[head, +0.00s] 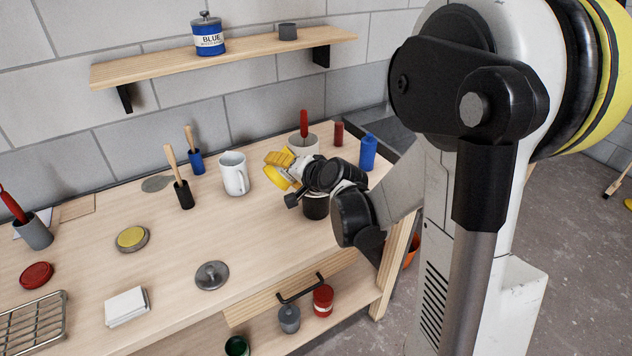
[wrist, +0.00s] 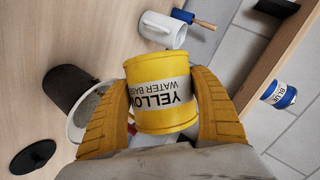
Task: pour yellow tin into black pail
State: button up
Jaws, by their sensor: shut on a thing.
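My gripper (head: 281,166) is shut on the yellow tin (wrist: 160,92), with one yellow finger on each side of it in the wrist view. In the head view the tin (head: 274,178) is held above the bench and looks tipped far over. Its label reads upside down in the wrist view. Its mouth is hidden, and I see no paint stream. The black pail (head: 315,207) stands on the bench just below and right of the tin, partly covered by my wrist. A dark pail-like vessel (wrist: 68,88) shows left of the tin in the wrist view.
A white mug (head: 234,173) stands left of the tin. A grey pot (head: 303,146) with a red handle, a red can (head: 339,133) and a blue can (head: 368,152) stand behind the pail. A grey lid (head: 211,275) lies in front. A shelf (head: 230,55) runs above.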

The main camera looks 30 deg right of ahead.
jog(key=shift+d+f+m+y+b, duration=0.1)
jog(key=shift+f+m+y+b, duration=0.2)
jog(key=shift+m+y, duration=0.15)
dwell(1.8)
jog(key=shift+d+r+m+y, duration=0.2)
jog(key=shift+r+m+y, duration=0.25)
jog(key=shift+m, duration=0.2)
dwell(1.3)
jog(key=shift+d+r+m+t+y, duration=0.2)
jog(key=shift+d+m+y, duration=0.05)
jog(key=shift+d, duration=0.25)
jog(key=shift+d+r+m+t+y, duration=0.2)
jog(key=shift+d+m+y, duration=0.05)
jog(key=shift+d, duration=0.2)
dwell(0.8)
jog(key=shift+d+f+m+y+b, duration=0.4)
jog(key=shift+m+b, duration=0.2)
jog(key=shift+b, duration=0.6)
dwell(0.5)
jog(key=shift+r, duration=0.15)
